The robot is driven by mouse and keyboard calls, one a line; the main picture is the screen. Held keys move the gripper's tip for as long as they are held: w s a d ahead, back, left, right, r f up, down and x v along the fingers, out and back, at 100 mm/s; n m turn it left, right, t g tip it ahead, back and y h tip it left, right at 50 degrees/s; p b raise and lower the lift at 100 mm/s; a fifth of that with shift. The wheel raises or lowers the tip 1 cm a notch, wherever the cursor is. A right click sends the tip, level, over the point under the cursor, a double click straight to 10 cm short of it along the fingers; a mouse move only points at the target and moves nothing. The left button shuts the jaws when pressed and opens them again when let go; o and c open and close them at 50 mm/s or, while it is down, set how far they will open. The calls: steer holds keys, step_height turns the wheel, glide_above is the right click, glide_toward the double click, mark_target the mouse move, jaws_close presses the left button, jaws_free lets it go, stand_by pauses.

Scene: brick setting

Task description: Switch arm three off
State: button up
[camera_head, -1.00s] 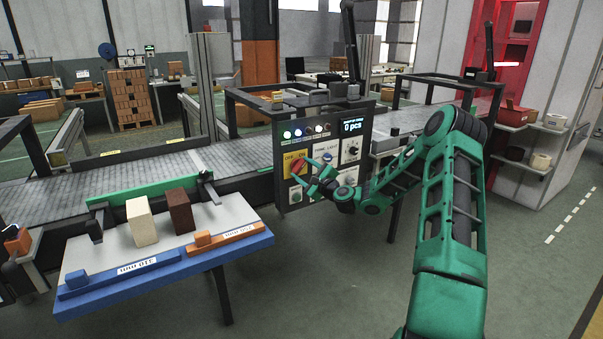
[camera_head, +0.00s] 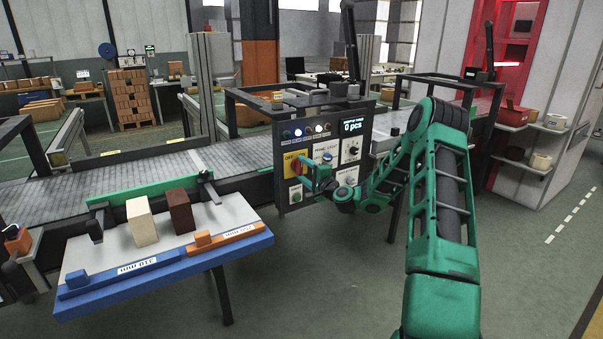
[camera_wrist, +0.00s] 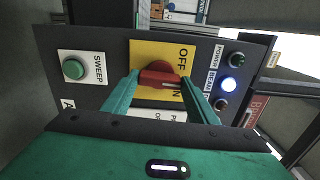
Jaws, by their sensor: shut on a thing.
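The dark control panel (camera_head: 283,180) stands at the front of the conveyor. It carries a yellow plate (camera_head: 289,170) with a red rotary switch. In the wrist view the red switch handle (camera_wrist: 159,79) lies crosswise on the yellow plate (camera_wrist: 150,51), beside the words OFF and ON. My gripper (camera_wrist: 160,82) has one green finger at each end of the handle and is shut on it. In the head view my gripper (camera_head: 308,170) covers part of the plate and hides most of the switch. No label reading arm three is legible.
A green SWEEP button (camera_wrist: 73,69) sits beside the switch. On the other side are a lit blue lamp (camera_wrist: 228,85) and a dark green lamp (camera_wrist: 237,60). A table (camera_head: 75,250) with a cream block (camera_head: 142,222) and a brown block (camera_head: 180,211) stands at left.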

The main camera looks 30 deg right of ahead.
steer(key=n, duration=0.5)
steer(key=shift+s+a+f+n, duration=0.1)
steer(key=shift+a+f+n, duration=0.1)
steer(key=shift+f+n, duration=0.1)
steer(key=shift+n, duration=2)
steer(key=o, duration=1)
steer(key=shift+f, duration=0.1)
steer(key=shift+o, duration=0.2)
steer(key=shift+d+r, duration=0.1)
steer(key=shift+r, duration=0.1)
